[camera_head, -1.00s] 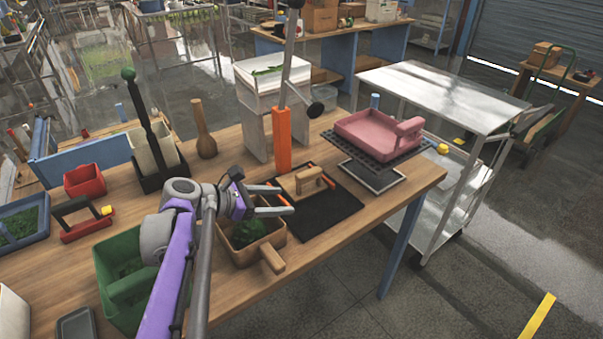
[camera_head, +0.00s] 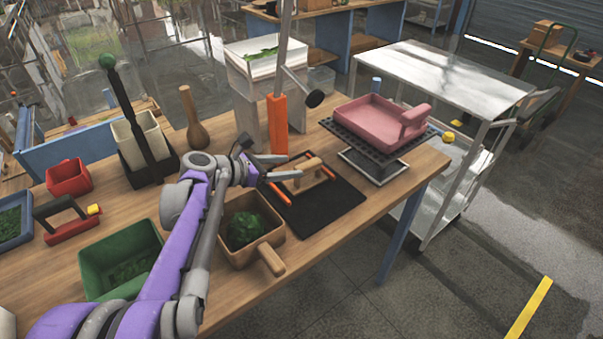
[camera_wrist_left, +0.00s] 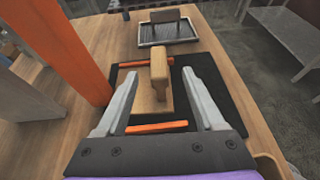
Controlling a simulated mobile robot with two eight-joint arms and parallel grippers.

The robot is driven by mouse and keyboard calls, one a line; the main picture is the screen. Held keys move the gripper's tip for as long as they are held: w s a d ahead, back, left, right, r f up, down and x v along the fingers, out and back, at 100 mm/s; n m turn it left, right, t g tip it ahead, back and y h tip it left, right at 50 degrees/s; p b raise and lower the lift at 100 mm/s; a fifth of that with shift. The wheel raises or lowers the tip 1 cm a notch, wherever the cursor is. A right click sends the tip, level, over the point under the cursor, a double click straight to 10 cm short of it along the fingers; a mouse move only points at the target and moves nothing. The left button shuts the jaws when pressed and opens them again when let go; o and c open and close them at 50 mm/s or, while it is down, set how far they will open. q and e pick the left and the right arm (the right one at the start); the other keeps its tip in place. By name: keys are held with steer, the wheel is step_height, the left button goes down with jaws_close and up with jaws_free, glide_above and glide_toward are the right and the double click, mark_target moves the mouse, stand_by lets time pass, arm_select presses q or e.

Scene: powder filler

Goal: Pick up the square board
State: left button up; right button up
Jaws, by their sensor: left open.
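The square board (camera_wrist_left: 146,98) is light wood with a raised wooden bar handle (camera_wrist_left: 159,72), lying on a black mat (camera_wrist_left: 215,66) between two orange strips. In the head view the handle (camera_head: 306,167) shows just right of my left gripper (camera_head: 291,166). The left gripper is open and empty. In the left wrist view its two grey fingers (camera_wrist_left: 160,76) appear on either side of the handle, apart from it. I cannot tell how high the fingers are above the board. The board is partly hidden by the gripper in the head view. My right gripper is not in view.
An orange post (camera_head: 277,125) stands close behind the left gripper. A pink tray (camera_head: 367,125) sits on a dark grid stand to the right. A wooden scoop box (camera_head: 236,203) with green contents lies in front, beside a green bin (camera_head: 105,253).

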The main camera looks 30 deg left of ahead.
mark_target(304, 165)
arm_select(q)
steer(key=x, duration=0.4)
steer(key=shift+w+f, duration=0.15)
steer(key=shift+w, duration=0.1)
steer(key=shift+c, duration=0.3)
jaws_close()
stand_by(0.9)
